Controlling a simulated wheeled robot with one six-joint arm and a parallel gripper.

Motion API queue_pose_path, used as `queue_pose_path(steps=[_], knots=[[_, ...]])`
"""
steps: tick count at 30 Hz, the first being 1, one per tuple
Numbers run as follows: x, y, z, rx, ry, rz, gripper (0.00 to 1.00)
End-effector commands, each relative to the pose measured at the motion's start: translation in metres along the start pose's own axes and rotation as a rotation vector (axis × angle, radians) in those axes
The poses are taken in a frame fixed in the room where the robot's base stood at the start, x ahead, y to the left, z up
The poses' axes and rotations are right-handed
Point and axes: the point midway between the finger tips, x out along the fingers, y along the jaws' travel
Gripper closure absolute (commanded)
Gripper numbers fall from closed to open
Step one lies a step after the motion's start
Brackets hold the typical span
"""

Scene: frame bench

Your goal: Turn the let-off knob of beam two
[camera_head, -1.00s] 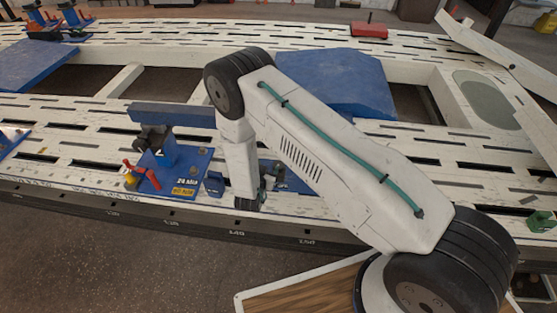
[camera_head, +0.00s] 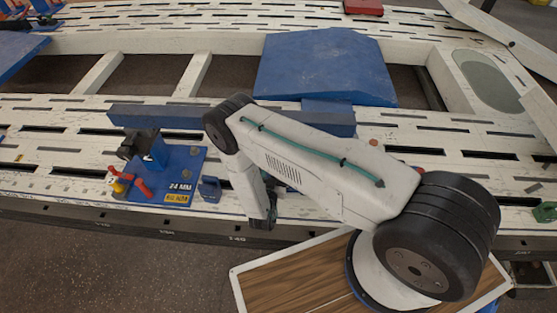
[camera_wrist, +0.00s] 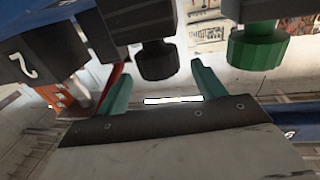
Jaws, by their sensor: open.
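In the wrist view a dark block (camera_wrist: 25,65) bears a white "2". A ribbed black knob (camera_wrist: 157,61) hangs beside it, and a green knob (camera_wrist: 256,48) shows further right. No label marks either as the let-off knob. My gripper (camera_wrist: 160,88) is open and empty; its two teal fingers stand apart, with the black knob just beyond the gap in the picture. I cannot tell the depth between them. In the head view my arm's dark end (camera_head: 264,216) points down at the bench's front edge, right of a blue fixture (camera_head: 183,170); the fingers cannot be made out there.
The fixture carries a red handle (camera_head: 143,188), a yellow knob and a black clamp. A small blue bracket (camera_head: 209,188) stands beside it. A long blue beam (camera_head: 330,122) lies behind my arm. A blue plate (camera_head: 320,70) lies further back. Open floor shows at the front left.

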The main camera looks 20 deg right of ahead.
Motion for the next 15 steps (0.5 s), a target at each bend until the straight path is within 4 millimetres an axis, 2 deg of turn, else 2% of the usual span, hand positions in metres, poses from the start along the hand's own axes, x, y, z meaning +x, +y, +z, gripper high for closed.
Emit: queue_pose_path(steps=[1,6,10,15], knots=[[0.010,0.001,0.000,0.002,0.000,0.005,0.31],[0.036,0.001,0.000,0.002,0.000,0.003,0.31],[0.048,0.001,0.000,0.000,0.000,0.001,0.31],[0.053,0.000,0.000,0.001,0.000,-0.001,0.31]])
